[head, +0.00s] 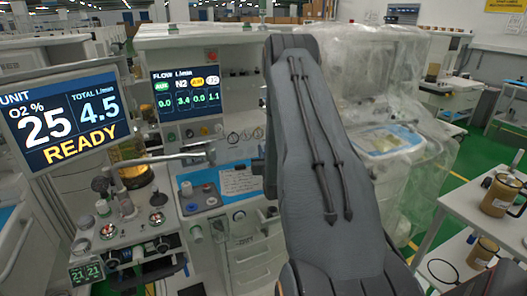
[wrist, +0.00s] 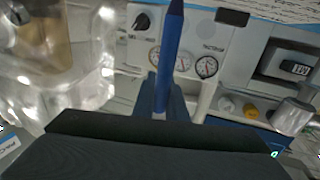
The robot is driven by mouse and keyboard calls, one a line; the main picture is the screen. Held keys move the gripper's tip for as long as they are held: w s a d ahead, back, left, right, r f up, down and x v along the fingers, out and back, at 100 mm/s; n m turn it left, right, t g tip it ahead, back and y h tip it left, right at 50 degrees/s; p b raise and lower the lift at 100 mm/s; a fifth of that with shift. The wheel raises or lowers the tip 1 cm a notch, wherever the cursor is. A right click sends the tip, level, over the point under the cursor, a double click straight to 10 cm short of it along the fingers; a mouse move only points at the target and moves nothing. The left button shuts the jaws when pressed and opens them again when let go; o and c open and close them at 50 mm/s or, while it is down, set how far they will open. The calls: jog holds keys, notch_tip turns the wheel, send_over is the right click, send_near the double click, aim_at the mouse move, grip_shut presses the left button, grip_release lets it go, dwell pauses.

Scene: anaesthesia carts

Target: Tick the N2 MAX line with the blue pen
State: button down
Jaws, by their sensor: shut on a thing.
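The blue pen (wrist: 170,45) stands upright in the wrist view, its upper end near the top edge. My gripper (wrist: 162,100) is shut on the pen's lower part. In the head view my arm hides the gripper and pen. A white printed sheet with a blue edge (wrist: 285,10) shows at the top right of the wrist view, apart from the pen. A blue-and-white card (head: 238,180) is on the cart front in the head view. I cannot read an N2 MAX line on either. The flow display (head: 187,93) has an N2 label.
A monitor (head: 70,115) reading READY juts out at the left. Round gauges (wrist: 205,67) and a knob are on the panel behind the pen. A plastic-covered cart (head: 385,130) stands right of my arm. A shelf with metal mugs (head: 500,195) is at far right.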

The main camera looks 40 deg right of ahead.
jog(key=shift+f+b, duration=0.35)
jog(key=shift+f, duration=0.15)
dwell(0.6)
jog(key=shift+s+d+b, duration=0.15)
jog(key=shift+d+b, duration=0.15)
jog(key=shift+d, duration=0.1)
dwell(1.2)
notch_tip(320, 180, up, 7)
jog(key=p, duration=0.3)
dwell(0.7)
jog(key=shift+f, duration=0.15)
dwell(0.4)
jog(key=shift+a+f+b, duration=0.25)
jog(key=shift+f+b, duration=0.65)
jog(key=shift+f, duration=0.5)
jog(key=shift+a+f+b, duration=0.2)
jog(key=shift+f+b, duration=0.65)
jog(key=shift+f, duration=0.5)
jog(key=shift+f+b, duration=0.4)
jog(key=shift+f, duration=0.2)
jog(key=shift+d, duration=0.15)
